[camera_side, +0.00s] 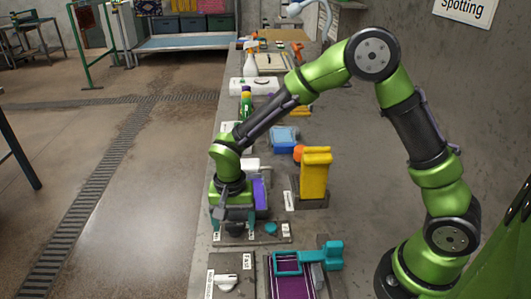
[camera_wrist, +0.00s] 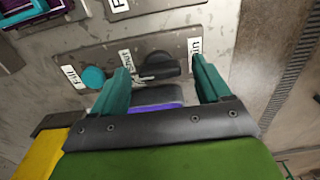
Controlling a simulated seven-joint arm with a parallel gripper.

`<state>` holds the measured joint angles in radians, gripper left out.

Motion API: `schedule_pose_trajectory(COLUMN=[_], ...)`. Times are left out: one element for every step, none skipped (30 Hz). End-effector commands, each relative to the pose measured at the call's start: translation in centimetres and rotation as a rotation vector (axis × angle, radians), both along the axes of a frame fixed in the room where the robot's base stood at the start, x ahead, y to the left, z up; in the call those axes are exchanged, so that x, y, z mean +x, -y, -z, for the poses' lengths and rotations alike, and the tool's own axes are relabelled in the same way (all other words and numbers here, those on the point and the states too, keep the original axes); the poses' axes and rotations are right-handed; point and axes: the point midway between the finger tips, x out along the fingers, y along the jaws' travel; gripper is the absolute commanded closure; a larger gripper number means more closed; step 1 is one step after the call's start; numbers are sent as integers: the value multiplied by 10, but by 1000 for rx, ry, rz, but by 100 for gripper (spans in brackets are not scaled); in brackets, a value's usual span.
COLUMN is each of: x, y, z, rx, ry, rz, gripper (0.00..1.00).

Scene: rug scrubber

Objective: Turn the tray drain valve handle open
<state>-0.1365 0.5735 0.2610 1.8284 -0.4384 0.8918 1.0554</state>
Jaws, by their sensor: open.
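A grey valve panel (camera_wrist: 112,53) carries the labels Fill, Shut and one partly hidden label ending in "in". A black handle (camera_wrist: 158,68) sits at its middle beside the Shut label, its bar lying roughly across the picture. A round teal knob (camera_wrist: 93,77) is to its left, near Fill; it also shows in the side view (camera_side: 270,228). My gripper (camera_wrist: 160,66) is open, with teal fingers on either side of the black handle and a gap visible at each side. In the side view my gripper (camera_side: 235,215) points down over the panel's left part, partly hiding the handle.
A yellow block (camera_side: 316,175) rises to the right. In front lie a panel with a white knob (camera_side: 228,283) and a purple tray (camera_side: 283,289) with teal parts. The bench's left edge is close.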

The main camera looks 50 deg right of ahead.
Motion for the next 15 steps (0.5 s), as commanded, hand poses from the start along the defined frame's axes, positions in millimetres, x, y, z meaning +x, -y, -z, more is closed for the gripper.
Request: schedule_pose_trajectory(x=[0, 0, 0, 0, 0, 0, 0, 0, 0, 0, 0, 0, 0, 0, 0], y=[0, 0, 0, 0, 0, 0, 0, 0, 0, 0, 0, 0, 0, 0, 0], z=[0, 0, 0, 0, 0, 0, 0, 0, 0, 0, 0, 0, 0, 0, 0], rx=[0, 0, 0, 0, 0, 0, 0, 0, 0, 0, 0, 0, 0, 0, 0], ry=[0, 0, 0, 0, 0, 0, 0, 0, 0, 0, 0, 0, 0, 0, 0], rz=[0, 0, 0, 0, 0, 0, 0, 0, 0, 0, 0, 0, 0, 0, 0], gripper=[23, 23, 23, 23, 23, 28, 33, 37, 43, 48, 52, 59, 63, 68, 74])
